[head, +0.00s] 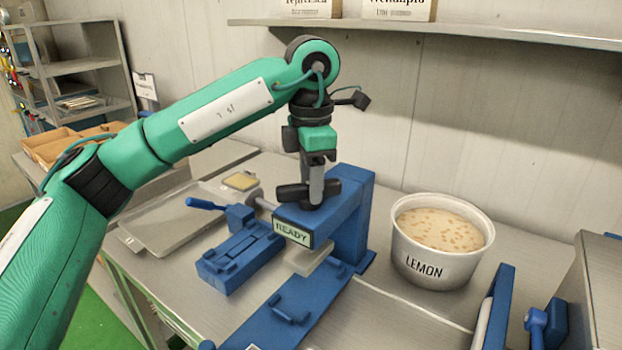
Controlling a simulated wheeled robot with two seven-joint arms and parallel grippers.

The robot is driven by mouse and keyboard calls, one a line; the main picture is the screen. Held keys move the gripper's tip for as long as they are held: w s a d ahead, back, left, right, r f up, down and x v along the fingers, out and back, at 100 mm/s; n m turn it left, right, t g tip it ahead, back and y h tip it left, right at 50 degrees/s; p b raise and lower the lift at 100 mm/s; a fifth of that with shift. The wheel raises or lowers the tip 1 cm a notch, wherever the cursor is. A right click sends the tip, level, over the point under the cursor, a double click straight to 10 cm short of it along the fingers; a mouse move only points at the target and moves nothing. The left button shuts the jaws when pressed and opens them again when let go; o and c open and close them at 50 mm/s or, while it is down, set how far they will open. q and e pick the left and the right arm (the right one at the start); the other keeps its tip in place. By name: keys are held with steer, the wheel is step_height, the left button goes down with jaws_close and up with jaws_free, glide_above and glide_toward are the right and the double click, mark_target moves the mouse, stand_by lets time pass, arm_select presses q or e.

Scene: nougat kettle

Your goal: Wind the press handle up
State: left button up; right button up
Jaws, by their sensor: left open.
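The blue press (345,215) stands on the metal table, with a "READY" sign (291,233) on its front. A pale plate (308,260) shows under its head. A blue lever (205,203) sticks out to the left from a blue hub (240,217), which a grey shaft seems to join to the press; this looks like the press handle. My left gripper (308,194) points down over the top of the press head, its dark fingers apart and apparently empty. It is to the right of the blue lever and clear of it. I cannot tell whether the fingers touch the press. My right gripper is out of view.
A white tub marked "LEMON" (432,268) stands right of the press. A blue mould (240,257) and a metal tray (165,222) lie to the left. Blue fixtures (497,305) stand at the lower right. A shelf (440,33) runs along the wall above.

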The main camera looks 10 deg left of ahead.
arm_select(q)
step_height(320, 180, up, 7)
steer(key=shift+f, duration=0.2)
step_height(320, 180, up, 7)
steer(key=p, duration=0.1)
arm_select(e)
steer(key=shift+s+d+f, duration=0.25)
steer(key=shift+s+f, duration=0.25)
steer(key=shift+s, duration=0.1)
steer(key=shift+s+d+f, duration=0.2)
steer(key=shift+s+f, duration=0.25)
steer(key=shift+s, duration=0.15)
